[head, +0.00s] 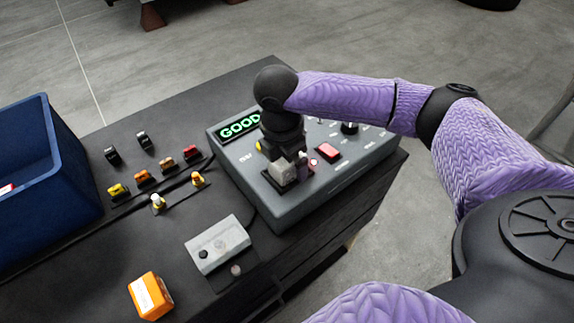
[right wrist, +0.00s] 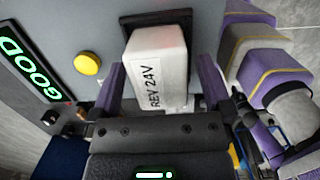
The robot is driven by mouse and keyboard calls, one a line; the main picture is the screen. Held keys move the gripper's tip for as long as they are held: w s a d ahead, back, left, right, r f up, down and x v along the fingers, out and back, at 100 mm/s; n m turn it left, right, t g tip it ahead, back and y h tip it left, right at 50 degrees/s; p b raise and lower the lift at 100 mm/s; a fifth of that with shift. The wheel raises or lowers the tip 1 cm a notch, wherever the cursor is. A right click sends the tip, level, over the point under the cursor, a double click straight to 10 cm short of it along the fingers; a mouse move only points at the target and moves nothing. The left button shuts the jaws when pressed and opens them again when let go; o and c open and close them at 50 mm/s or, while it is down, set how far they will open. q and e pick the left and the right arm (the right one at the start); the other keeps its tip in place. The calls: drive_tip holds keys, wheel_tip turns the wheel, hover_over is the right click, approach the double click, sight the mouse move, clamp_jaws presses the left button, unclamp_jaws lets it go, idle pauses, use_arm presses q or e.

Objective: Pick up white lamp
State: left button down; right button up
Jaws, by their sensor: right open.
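The white lamp (right wrist: 157,67) is a white block marked "REV 24V", set in a dark socket on the grey test box. In the head view it shows partly (head: 280,172) under my right gripper (head: 292,160). In the right wrist view the purple fingers of my right gripper (right wrist: 160,80) stand open on either side of the lamp, with a gap visible at least on the right. My left gripper is not in view.
The test box (head: 350,172) has a lit "GOOD" display (head: 239,127), a yellow button (right wrist: 88,64) and a red switch (head: 327,150). Several small coloured lamps, a grey box (head: 218,244), an orange block (head: 150,296) and a blue bin (head: 60,190) share the dark bench.

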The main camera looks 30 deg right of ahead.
clamp_jaws()
idle(0.3)
